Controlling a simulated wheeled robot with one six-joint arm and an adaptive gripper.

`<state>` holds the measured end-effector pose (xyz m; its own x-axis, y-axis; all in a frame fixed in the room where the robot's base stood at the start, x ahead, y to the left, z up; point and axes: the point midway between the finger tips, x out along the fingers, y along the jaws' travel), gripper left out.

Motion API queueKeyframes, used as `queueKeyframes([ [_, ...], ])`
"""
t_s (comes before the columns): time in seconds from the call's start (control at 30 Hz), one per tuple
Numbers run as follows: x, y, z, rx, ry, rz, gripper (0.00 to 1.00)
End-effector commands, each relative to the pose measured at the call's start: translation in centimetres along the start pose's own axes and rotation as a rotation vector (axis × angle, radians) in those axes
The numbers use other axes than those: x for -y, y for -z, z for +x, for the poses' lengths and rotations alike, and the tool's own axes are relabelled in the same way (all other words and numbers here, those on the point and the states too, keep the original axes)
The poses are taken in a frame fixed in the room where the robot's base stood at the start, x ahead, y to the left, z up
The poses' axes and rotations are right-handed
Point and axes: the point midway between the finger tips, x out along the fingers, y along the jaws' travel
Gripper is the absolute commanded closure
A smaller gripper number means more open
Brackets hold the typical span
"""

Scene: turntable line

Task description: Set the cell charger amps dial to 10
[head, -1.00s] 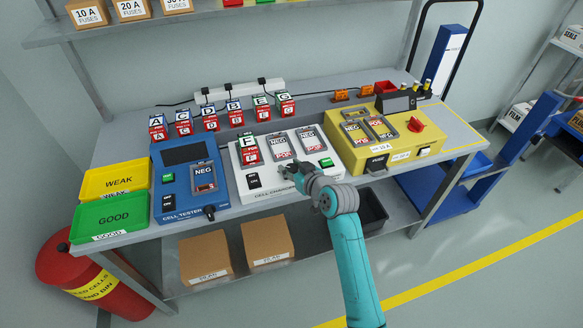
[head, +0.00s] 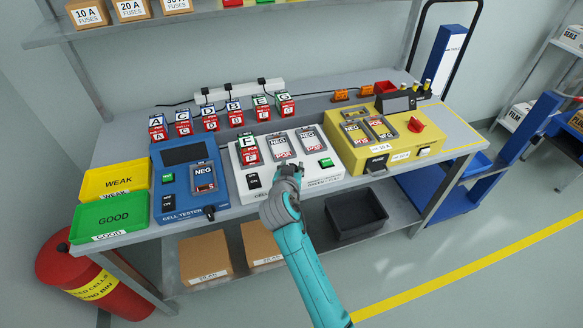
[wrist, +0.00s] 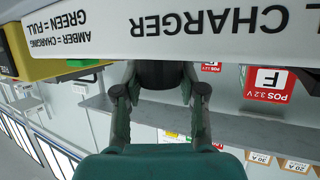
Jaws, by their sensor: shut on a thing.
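The white cell charger (head: 243,182) stands in the middle of the bench, between the blue tester and the yellow unit. A cell marked F (head: 249,150) sits in its left slot, and the two other slots look empty. My gripper (head: 288,172) is at the charger's front middle. In the wrist view, which shows the lettering upside down, my gripper (wrist: 160,88) is shut on a dark round knob, the amps dial (wrist: 160,74), beside the charger's lettered front (wrist: 185,45). The dial is hidden by my gripper in the head view. Its pointer and scale cannot be read.
The blue cell tester (head: 170,203) is left of the charger, and a yellow unit (head: 350,160) with a red knob is right. Several cells stand along the back. Green (head: 110,218) and yellow trays are at the left. A black bin (head: 355,215) is below.

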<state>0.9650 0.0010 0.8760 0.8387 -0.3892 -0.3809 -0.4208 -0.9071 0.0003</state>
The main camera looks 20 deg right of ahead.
Motion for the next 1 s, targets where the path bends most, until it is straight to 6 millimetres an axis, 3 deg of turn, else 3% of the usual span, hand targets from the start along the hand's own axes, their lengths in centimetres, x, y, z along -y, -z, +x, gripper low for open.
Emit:
queueKeyframes([
  [0.5,0.1,-0.13,0.02,0.003,-0.283,0.117,0.94],
  [1.0,0.0,-0.22,0.05,0.005,-0.325,0.134,0.94],
])
